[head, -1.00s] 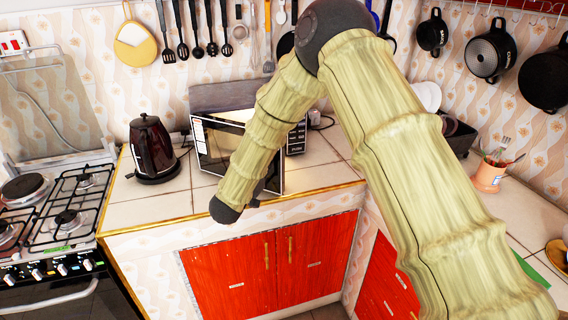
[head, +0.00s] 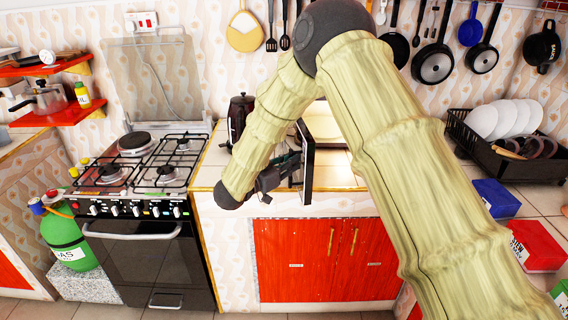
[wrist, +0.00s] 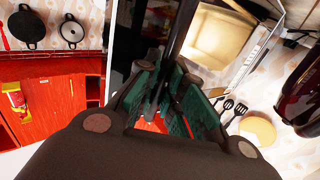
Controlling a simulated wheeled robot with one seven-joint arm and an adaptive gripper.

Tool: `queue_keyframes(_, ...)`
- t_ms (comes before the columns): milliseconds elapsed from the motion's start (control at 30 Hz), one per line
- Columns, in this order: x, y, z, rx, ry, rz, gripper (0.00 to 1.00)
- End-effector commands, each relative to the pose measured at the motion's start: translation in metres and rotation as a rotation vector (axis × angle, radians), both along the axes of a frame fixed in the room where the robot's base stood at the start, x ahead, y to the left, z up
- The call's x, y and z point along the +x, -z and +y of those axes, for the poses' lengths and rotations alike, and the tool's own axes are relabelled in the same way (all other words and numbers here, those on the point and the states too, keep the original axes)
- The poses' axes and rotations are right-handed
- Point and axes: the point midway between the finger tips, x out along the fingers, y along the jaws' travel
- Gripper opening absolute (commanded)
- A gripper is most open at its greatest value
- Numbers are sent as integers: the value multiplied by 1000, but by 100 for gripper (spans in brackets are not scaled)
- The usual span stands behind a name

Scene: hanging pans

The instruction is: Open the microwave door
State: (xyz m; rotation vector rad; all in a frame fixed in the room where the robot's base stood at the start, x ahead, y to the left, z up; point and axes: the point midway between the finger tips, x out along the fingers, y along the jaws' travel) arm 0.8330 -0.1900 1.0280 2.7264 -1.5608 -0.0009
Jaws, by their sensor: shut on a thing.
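The microwave (head: 322,122) stands on the counter, partly hidden behind my arm. Its door (head: 308,155) stands open, swung out toward me and seen nearly edge-on, with the lit inside showing to its right. My gripper (head: 288,170) is at the near part of the door, on its left side in the head view, partly hidden by my own arm. In the wrist view, the green-padded fingers of my gripper (wrist: 172,98) are shut around a dark upright bar (wrist: 181,45), which looks like the door handle. The lit microwave inside (wrist: 215,38) shows beyond it.
A dark kettle (head: 238,118) stands left of the microwave, close behind my arm. The gas stove (head: 150,165) is further left. Red cabinets (head: 325,258) are below the counter. A dish rack (head: 515,150) and boxes sit at the right. Pans hang on the wall.

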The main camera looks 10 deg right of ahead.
Motion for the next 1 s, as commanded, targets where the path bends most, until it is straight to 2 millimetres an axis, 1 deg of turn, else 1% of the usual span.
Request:
queue_keyframes(200,-3,0,-7,-2,52,1,0)
queue_keyframes(600,-3,0,-5,-2,56,3,0)
queue_keyframes(633,-3,0,-5,-2,56,3,14)
queue_keyframes(733,-3,0,-5,-2,55,3,32)
queue_keyframes(1000,-2,0,-5,-1,54,1,33)
